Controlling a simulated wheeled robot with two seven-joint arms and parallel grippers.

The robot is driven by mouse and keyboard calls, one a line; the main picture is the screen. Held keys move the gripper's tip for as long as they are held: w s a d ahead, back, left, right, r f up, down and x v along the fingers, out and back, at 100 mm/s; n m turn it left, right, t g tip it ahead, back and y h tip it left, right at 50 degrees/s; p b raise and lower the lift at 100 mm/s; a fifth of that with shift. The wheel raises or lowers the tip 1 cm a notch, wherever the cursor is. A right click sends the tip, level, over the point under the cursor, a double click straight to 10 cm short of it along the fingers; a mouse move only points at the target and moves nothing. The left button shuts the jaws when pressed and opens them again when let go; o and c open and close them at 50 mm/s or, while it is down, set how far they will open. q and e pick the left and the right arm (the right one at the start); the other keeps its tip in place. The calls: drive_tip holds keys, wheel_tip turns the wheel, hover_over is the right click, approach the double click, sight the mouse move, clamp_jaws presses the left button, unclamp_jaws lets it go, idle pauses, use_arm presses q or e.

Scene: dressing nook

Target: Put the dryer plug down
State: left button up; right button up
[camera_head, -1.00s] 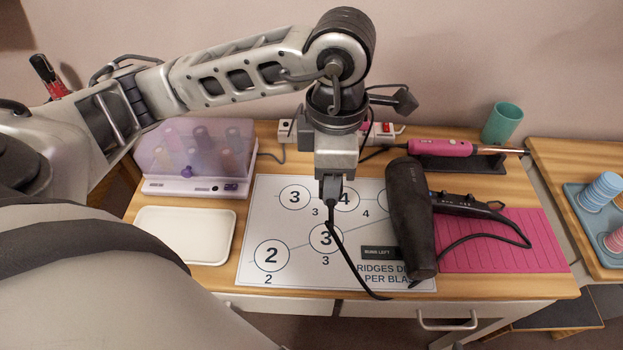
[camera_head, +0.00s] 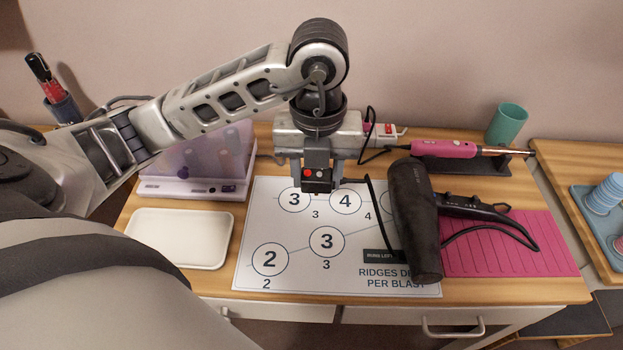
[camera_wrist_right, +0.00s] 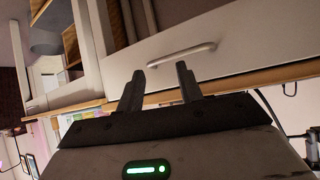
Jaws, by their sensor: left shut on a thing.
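The dryer plug (camera_head: 319,175) is a dark block with a red button on its face. My left gripper (camera_head: 318,180) is shut on it, in the head view, with a finger on each side. It holds the plug over the upper part of the white number sheet (camera_head: 300,225); I cannot tell the exact height. The black cord leaves the plug to the right toward the black hair dryer (camera_head: 414,220), which lies across the sheet and the pink ridged mat (camera_head: 510,245). My right gripper (camera_wrist_right: 160,72) is open and empty in the right wrist view, facing a drawer front with a handle.
A white tray (camera_head: 180,238) and a purple-lidded case (camera_head: 195,188) are at the left. A power strip (camera_head: 385,130), pink styling tool (camera_head: 445,149) and green cup (camera_head: 507,123) stand along the back. Bare wood shows between tray and sheet.

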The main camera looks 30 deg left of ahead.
use_arm(q)
drive_tip(key=w+a+f, duration=0.1)
drive_tip(key=w+f, duration=0.1)
drive_tip(key=w+a+f, duration=0.2)
drive_tip(key=f, duration=0.1)
drive_tip(key=w+a+f, duration=0.2)
drive_tip(key=shift+w+a+f, duration=0.15)
drive_tip(key=shift+f, duration=0.2)
wheel_tip(320, 180, down, 2)
drive_tip(key=shift+f, duration=0.45)
use_arm(e)
drive_tip(key=shift+f, duration=0.15)
